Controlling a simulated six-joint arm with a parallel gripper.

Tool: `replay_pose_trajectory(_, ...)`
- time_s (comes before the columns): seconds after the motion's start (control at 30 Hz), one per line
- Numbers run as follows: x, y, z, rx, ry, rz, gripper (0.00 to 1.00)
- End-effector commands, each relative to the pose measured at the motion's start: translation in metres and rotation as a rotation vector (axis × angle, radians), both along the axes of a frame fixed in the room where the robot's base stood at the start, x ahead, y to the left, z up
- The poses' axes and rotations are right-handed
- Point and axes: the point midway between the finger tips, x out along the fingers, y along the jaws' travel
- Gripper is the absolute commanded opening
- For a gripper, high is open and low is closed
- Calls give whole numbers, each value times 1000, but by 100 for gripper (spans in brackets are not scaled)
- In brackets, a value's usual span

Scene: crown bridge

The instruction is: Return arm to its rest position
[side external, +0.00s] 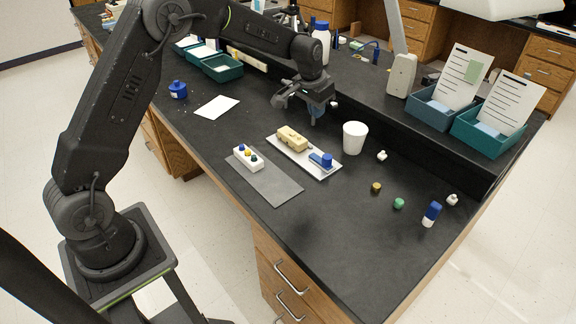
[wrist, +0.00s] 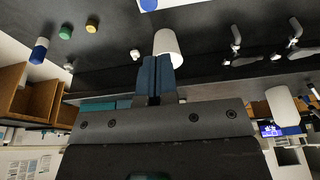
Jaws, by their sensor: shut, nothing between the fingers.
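My gripper (side external: 317,110) is at the far side of the black bench, raised above the top behind the white tray, with its fingers pointing down. In the wrist view its two blue fingers (wrist: 157,78) are together and hold nothing. The white tray (side external: 318,171) carries a tan block-like piece (side external: 292,138) and a blue piece (side external: 322,160). A white cup (side external: 355,137) stands to the right of the gripper, and it also shows just beyond the fingertips in the wrist view (wrist: 167,44).
A white block with coloured knobs (side external: 248,157) sits on a grey mat (side external: 272,187). Small caps, a blue-and-white bottle (side external: 431,214) and white fittings lie to the right. Teal bins (side external: 490,133) stand on the raised shelf. The near right bench top is clear.

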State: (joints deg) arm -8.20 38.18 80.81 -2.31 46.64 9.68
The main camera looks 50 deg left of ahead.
Motion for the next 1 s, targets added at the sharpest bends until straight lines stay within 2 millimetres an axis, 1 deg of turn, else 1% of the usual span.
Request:
replay_pose_trajectory(0.03, -15, -6, 25, 3, -17, -3, 0)
replay_pose_trajectory(0.1, -36, -15, 51, 3, -33, -1, 0)
replay_pose_trajectory(0.17, -55, -21, 72, 4, -47, -2, 0)
replay_pose_trajectory(0.2, -68, -25, 85, 5, -57, -2, 0)
replay_pose_trajectory(0.27, -90, -31, 102, 6, -73, -2, 0)
replay_pose_trajectory(0.3, -105, -35, 112, 6, -82, -2, 0)
replay_pose_trajectory(0.37, -128, -41, 125, 6, -97, -3, 0)
replay_pose_trajectory(0.43, -155, -47, 138, 6, -114, -2, 0)
replay_pose_trajectory(0.57, -208, -57, 153, 5, -146, -4, 0)
replay_pose_trajectory(0.6, -224, -60, 156, 4, -157, -3, 0)
replay_pose_trajectory(0.67, -248, -63, 158, 3, -171, -1, 0)
replay_pose_trajectory(0.7, -264, -66, 157, 2, -181, -2, 0)
replay_pose_trajectory(0.8, -299, -70, 153, -1, -203, -3, 0)
replay_pose_trajectory(0.9, -327, -73, 146, -4, -220, 0, 0)
replay_pose_trajectory(1.0, -344, -74, 139, -6, -232, -1, 0)
